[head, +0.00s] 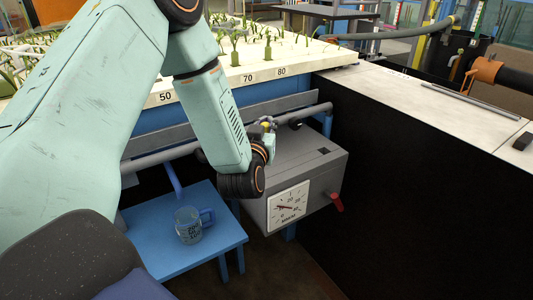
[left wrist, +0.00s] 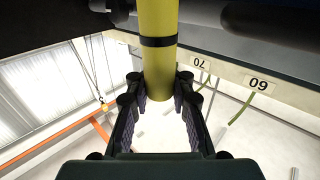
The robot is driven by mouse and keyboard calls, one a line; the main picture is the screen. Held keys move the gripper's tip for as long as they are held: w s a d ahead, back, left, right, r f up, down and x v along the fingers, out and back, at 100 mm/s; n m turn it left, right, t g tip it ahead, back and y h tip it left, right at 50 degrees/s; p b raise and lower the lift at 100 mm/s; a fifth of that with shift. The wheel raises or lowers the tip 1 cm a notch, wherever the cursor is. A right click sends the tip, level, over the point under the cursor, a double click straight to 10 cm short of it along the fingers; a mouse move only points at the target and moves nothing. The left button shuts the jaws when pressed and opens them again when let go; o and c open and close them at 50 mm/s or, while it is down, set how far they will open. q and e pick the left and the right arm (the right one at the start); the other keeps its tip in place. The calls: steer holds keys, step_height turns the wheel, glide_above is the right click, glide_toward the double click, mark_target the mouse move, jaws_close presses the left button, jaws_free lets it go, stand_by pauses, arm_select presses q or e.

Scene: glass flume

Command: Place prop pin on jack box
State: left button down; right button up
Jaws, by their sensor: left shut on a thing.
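My left gripper (head: 267,130) is shut on the prop pin, a yellow cylinder with a black band. The pin (left wrist: 158,60) fills the space between the two dark fingers in the left wrist view. In the head view only a small yellow bit of the pin (head: 265,125) shows, the rest being hidden by the gripper. The jack box (head: 318,168) is a grey box with a white dial and a red handle on its front. My gripper is over or beside its left rear part; I cannot tell whether the pin touches it. My right gripper is not in view.
A blue stool (head: 225,238) bearing a glass mug (head: 189,226) stands left of the box. The white numbered bed edge (head: 200,88) and a grey pipe (head: 160,157) run behind. A black wall (head: 400,180) with a pale top closes the right side.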

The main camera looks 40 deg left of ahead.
arm_select(q)
steer(key=shift+f, duration=0.7)
steer(key=shift+s+d+f+b, duration=0.1)
steer(key=shift+d+f+b, duration=0.1)
steer(key=shift+f+b, duration=0.1)
step_height(320, 180, down, 3)
steer(key=shift+a+f+b, duration=0.1)
steer(key=shift+f+b, duration=0.05)
steer(key=shift+b, duration=0.4)
steer(key=shift+f, duration=0.1)
steer(key=shift+r, duration=0.2)
steer(key=shift+s+f, duration=0.1)
steer(key=shift+f, duration=0.05)
steer(key=c, duration=1.4)
jaws_free()
steer(key=shift+f, duration=0.1)
